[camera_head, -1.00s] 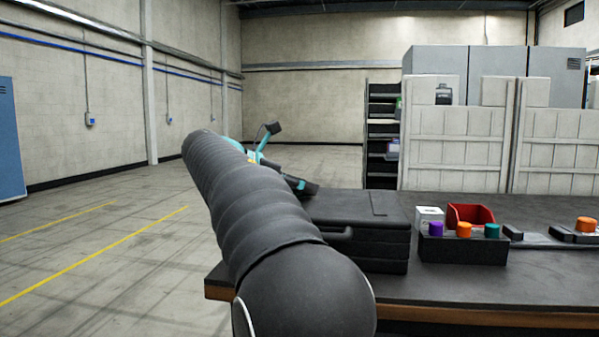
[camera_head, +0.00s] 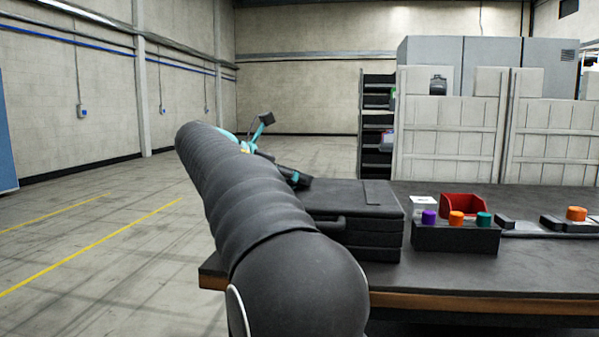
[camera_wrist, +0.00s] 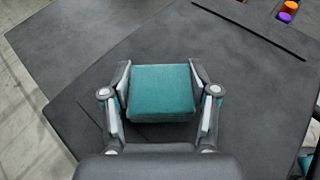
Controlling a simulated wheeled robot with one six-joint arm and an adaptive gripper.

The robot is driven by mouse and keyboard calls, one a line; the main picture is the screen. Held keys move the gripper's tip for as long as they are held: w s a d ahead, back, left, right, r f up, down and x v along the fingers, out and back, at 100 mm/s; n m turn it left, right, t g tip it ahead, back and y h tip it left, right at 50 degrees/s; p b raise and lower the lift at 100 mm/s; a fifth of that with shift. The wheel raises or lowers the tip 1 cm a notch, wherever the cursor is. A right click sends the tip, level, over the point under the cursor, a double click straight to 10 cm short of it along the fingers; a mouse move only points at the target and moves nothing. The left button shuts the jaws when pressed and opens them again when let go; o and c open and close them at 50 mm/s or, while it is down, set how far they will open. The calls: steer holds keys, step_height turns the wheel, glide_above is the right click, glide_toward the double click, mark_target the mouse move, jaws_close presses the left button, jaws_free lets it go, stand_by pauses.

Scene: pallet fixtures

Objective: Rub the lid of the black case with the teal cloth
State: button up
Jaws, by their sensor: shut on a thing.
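The teal cloth (camera_wrist: 162,92) shows in the wrist view as a thick folded pad. My gripper (camera_wrist: 160,88) is shut on it, with one finger at each side. The black case (camera_head: 365,225) lies flat and closed at the left end of the dark table in the head view, its handle facing me. Its lid (camera_wrist: 235,125) spreads below the cloth in the wrist view. I cannot tell whether the cloth touches the lid. In the head view my own arm hides the cloth and part of the case's left side.
A black block (camera_head: 457,237) with purple, orange and teal knobs stands right of the case. Behind it are a red bin (camera_head: 463,205) and a small white box (camera_head: 424,206). The dark table (camera_head: 500,272) is clear at the front right. Floor lies beyond its left edge.

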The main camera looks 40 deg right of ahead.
steer(key=shift+r, duration=4.05)
